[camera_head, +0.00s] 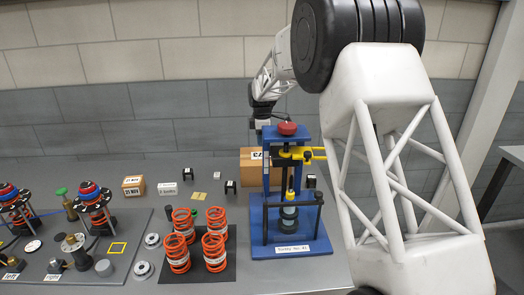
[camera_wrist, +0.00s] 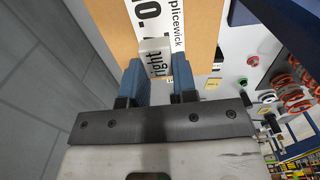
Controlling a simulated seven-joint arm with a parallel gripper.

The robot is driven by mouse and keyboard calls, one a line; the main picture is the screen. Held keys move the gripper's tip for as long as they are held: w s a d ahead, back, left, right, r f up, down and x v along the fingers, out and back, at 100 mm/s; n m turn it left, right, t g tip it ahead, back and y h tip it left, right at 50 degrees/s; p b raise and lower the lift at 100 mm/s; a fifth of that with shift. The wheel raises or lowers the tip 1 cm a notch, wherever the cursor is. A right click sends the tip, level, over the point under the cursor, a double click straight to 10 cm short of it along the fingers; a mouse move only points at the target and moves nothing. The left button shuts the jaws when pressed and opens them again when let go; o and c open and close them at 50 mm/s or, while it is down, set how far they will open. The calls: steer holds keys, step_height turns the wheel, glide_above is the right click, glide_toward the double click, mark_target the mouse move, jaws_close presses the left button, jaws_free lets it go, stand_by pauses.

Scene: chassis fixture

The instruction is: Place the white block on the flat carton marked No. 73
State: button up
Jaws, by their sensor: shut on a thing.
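The white block (camera_wrist: 155,62), with the word "right" on its side, is between the two blue fingers of my gripper (camera_wrist: 160,82) in the wrist view. The gripper is shut on it. The brown carton (camera_wrist: 205,40) with a white printed label lies beyond the block in that view; whether they touch I cannot tell. In the head view the carton (camera_head: 250,176), its label ending in 73, stands behind the blue press, which hides part of it. My gripper (camera_head: 262,122) is above the carton there, partly hidden, and the block cannot be made out.
The blue press (camera_head: 292,246) with a red knob stands in front of the carton. Orange springs (camera_head: 214,250) stand on a dark mat to its left. A small box (camera_head: 133,186) and small black-and-white blocks sit on the grey bench. A tiled wall is close behind.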

steer(key=shift+f, duration=2.45)
steer(key=shift+f, duration=0.2)
steer(key=o, duration=0.9)
steer(key=shift+r, duration=0.2)
step_height(320, 180, up, 11)
steer(key=shift+f, duration=0.2)
steer(key=shift+r, duration=0.7)
